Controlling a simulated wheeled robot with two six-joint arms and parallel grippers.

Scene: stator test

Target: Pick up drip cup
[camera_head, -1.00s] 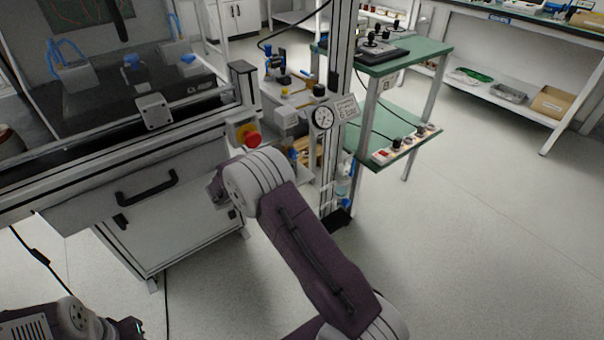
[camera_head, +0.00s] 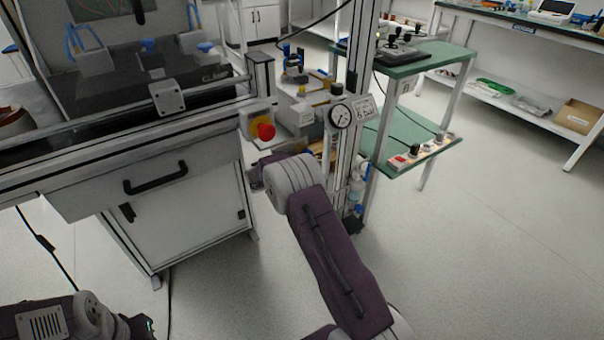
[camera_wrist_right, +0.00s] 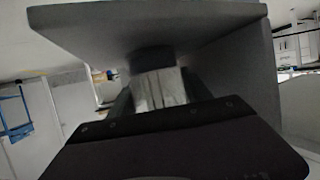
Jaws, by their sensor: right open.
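I cannot make out the drip cup for certain. A small filter unit with a clear bowl and blue parts (camera_head: 357,187) hangs low on the upright post. A small black piece (camera_head: 351,223) sits below it, too small to identify. My right arm reaches up towards the bench corner, and its wrist hides most of my right gripper in the head view. In the right wrist view my right gripper (camera_wrist_right: 160,78) is open, with a pale ribbed surface between its fingers and a broad grey slab just beyond; I cannot tell whether they touch. My left arm shows at the lower left, its fingers out of frame.
A red stop button (camera_head: 265,131) and a pressure gauge (camera_head: 340,116) are near my right wrist. The bench cabinet (camera_head: 185,215) stands to the left, with a drawer handle. A green two-level table (camera_head: 420,62) stands behind the post. The floor at right is clear.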

